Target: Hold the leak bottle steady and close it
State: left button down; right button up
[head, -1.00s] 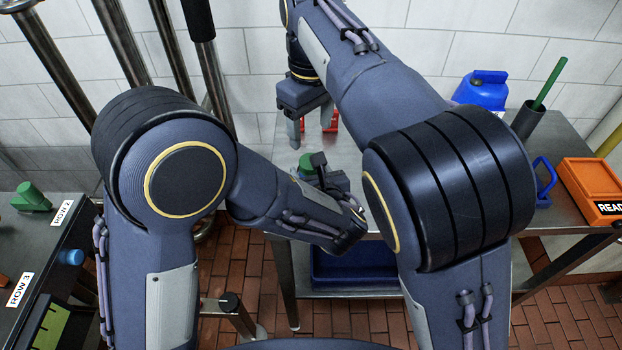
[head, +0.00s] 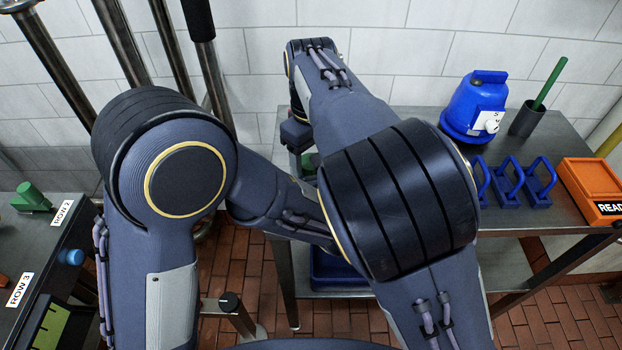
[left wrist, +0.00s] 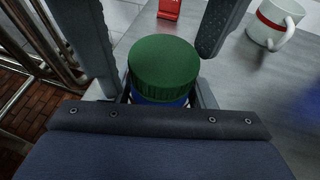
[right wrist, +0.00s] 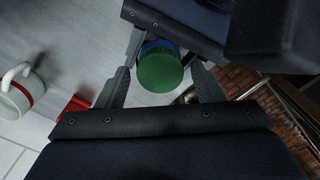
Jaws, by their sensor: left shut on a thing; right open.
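The leak bottle has a green ribbed cap (left wrist: 165,65) with a strip of blue body (left wrist: 160,99) just below it in the left wrist view. My left gripper (left wrist: 160,88) is shut on the bottle below the cap. In the right wrist view the green cap (right wrist: 159,70) lies between the fingers of my right gripper (right wrist: 163,78). That gripper is open, with space between its fingers and the cap. In the head view my arms hide most of the bottle; a bit of green (head: 309,162) shows. I cannot tell how far the cap is screwed on.
A white mug with a red band (left wrist: 275,22) and a red object (left wrist: 170,9) are on the metal table. A blue container (head: 476,105), a dark cup with a green stick (head: 528,118), blue handled pieces (head: 508,180) and an orange box (head: 590,190) stand at right.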

jog(key=c, duration=1)
jog(key=m, duration=0.8)
jog(key=o, duration=1.1)
jog(key=shift+r, duration=2.2)
jog(key=shift+c, duration=0.5)
